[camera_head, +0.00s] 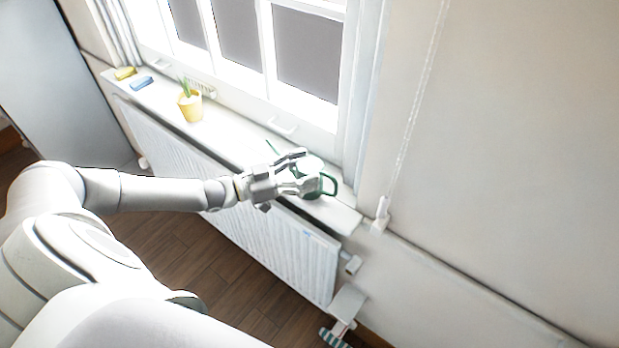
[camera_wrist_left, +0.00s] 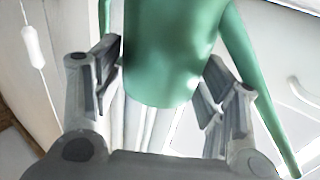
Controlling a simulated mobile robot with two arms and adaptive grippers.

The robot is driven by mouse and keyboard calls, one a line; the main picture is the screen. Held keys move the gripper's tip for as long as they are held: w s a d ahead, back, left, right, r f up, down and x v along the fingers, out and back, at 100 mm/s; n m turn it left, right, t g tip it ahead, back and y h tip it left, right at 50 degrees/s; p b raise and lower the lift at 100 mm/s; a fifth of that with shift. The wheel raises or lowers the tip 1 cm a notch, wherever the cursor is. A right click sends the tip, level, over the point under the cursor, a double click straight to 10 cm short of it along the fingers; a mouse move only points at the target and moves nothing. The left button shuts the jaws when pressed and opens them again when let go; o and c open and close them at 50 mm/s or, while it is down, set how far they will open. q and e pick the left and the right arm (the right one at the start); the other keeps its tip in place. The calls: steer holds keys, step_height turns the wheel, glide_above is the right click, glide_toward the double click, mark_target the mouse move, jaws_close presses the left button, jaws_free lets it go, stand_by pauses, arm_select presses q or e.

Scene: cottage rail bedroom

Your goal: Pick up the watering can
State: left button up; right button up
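The green watering can (camera_head: 316,186) stands on the white windowsill near its right end, with its handle to the right and its thin spout to the left. My left gripper (camera_head: 308,170) reaches it from the left, with its fingers on either side of the can. In the left wrist view the can's green body (camera_wrist_left: 168,50) fills the space between the spread fingers of the left gripper (camera_wrist_left: 165,85). The fingers lie very close to its sides; firm contact is not clear. The gripper hides part of the can in the head view. My right gripper is not in view.
The windowsill (camera_head: 240,155) runs above a white radiator (camera_head: 270,245). The window is behind the can. A blind cord (camera_head: 408,125) hangs to the right.

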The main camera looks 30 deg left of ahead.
arm_select(q)
steer(key=c, duration=0.9)
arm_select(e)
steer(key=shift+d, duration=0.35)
arm_select(q)
steer(key=shift+r, duration=0.2)
steer(key=shift+r, duration=0.3)
step_height(320, 180, up, 2)
steer(key=s+a+r, duration=0.2)
steer(key=s+r, duration=0.1)
steer(key=s, duration=0.1)
steer(key=s+a+r+b, duration=0.1)
steer(key=s+a+r, duration=0.4)
steer(key=s+r, duration=0.2)
steer(key=shift+s+a+b, duration=0.3)
steer(key=shift+s, duration=0.05)
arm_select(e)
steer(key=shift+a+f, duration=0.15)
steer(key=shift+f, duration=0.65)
arm_select(q)
steer(key=shift+d, duration=0.1)
